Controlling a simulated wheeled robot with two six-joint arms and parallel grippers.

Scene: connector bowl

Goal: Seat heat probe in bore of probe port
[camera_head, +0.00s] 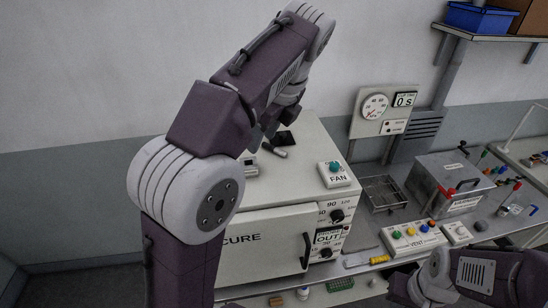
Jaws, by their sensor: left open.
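My left arm reaches in from the left, and its open gripper (262,137) hangs just above the top of the white oven marked CURE (262,240). A small grey rod-like piece (274,151) lies on the oven top right by the gripper; it may be the heat probe, but it is too small to be sure. A dark square patch (287,139) is on the oven top beside it; I cannot tell whether it is the probe port. No bore is discernible, and my arm hides part of the oven top. Only links of my right arm show, at the bottom right.
A FAN button box (334,174) sits on the oven top. A gauge panel (383,112) stands behind. On the bench are a wire basket (384,192), a metal box (448,180) and a VENT button box (412,240). A shelf with a blue bin (480,18) is at upper right.

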